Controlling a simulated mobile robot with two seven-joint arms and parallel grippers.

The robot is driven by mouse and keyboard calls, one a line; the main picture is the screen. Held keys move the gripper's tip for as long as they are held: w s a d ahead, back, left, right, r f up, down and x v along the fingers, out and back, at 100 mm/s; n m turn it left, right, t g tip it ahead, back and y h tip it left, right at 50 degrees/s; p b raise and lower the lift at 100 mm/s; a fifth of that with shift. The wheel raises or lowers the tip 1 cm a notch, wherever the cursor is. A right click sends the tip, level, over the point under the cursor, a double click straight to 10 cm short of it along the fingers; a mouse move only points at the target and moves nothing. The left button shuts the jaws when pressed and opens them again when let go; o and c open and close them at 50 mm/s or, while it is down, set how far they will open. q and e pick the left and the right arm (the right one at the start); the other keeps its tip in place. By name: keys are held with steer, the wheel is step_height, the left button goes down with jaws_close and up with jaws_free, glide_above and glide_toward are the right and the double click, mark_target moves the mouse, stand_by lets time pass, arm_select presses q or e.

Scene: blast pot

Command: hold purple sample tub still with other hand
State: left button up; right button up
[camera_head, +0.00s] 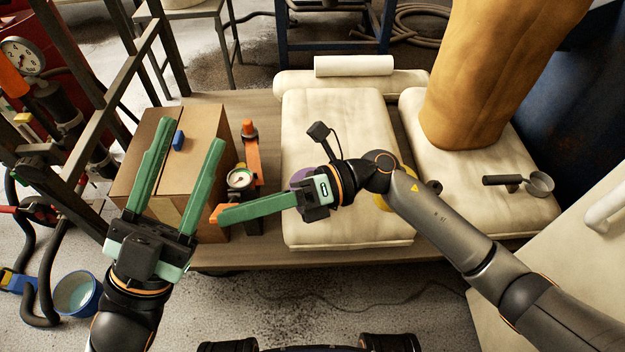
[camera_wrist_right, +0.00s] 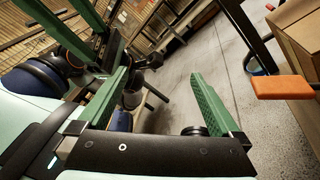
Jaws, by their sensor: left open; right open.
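The purple sample tub (camera_head: 301,177) shows as a small purple patch on the left part of the middle cream sack. Most of it is hidden behind my right gripper. My right gripper (camera_head: 222,213) is open, with its green fingers pointing left past the sack's edge, lined up one over the other in the head view. In the right wrist view its jaws (camera_wrist_right: 160,73) are apart with nothing between them. My left gripper (camera_head: 188,134) is open and empty over the cardboard box (camera_head: 205,120), away from the tub.
A gauge (camera_head: 239,180) and an orange-handled tool (camera_head: 251,145) stand between box and sack. A yellow item (camera_head: 383,203) is partly hidden by my right forearm. A tan sack (camera_head: 480,80) and a metal scoop (camera_head: 540,184) are at right. A blue bowl (camera_head: 78,293) is on the floor.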

steer(key=shift+s+d+r+m+t+y, duration=0.15)
steer(key=shift+s+r+m+y, duration=0.1)
steer(key=shift+r+m+y, duration=0.3)
steer(key=shift+s+d+r+m+t+y, duration=0.1)
steer(key=shift+s+r+m+t+y, duration=0.2)
steer(key=shift+r, duration=0.4)
steer(key=shift+s+d+r+m+t+y, duration=0.1)
steer(key=shift+s+d+r+m+y, duration=0.05)
steer(key=shift+r+m+y, duration=0.4)
steer(key=shift+r, duration=0.1)
